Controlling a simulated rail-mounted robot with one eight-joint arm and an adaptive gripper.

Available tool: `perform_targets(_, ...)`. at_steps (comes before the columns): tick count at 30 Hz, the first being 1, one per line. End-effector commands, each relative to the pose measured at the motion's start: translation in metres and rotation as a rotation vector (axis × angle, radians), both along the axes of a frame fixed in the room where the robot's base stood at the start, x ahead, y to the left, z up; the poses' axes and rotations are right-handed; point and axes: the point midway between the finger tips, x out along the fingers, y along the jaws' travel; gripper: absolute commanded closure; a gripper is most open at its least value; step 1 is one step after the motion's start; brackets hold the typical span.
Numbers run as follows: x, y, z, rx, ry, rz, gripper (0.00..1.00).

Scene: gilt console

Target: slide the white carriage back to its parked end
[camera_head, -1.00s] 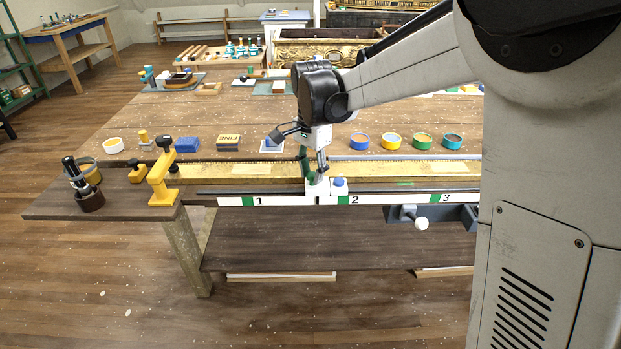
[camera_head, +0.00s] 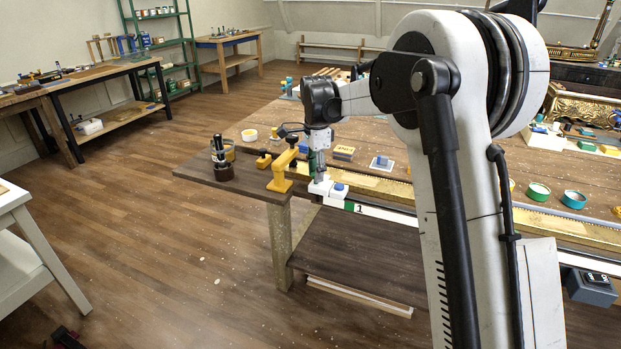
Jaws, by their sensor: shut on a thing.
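Any gap between carriage and bracket is too small to tell. My gripper (camera_head: 317,172) points down at the carriage's left part and is shut on it. The fingertips are small and partly hidden against the carriage.
A dark-handled tool in a holder (camera_head: 221,160) stands on the table's left end. Coloured pots (camera_head: 538,191) stand further right. Open floor lies to the left.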

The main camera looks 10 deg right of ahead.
Motion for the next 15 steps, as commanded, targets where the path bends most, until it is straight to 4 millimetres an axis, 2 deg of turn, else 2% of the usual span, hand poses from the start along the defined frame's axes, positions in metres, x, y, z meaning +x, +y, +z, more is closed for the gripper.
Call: perform_targets(15, 0.0075, -0.0041, 0.0022, 0.001, -0.006, -0.015, 1.0)
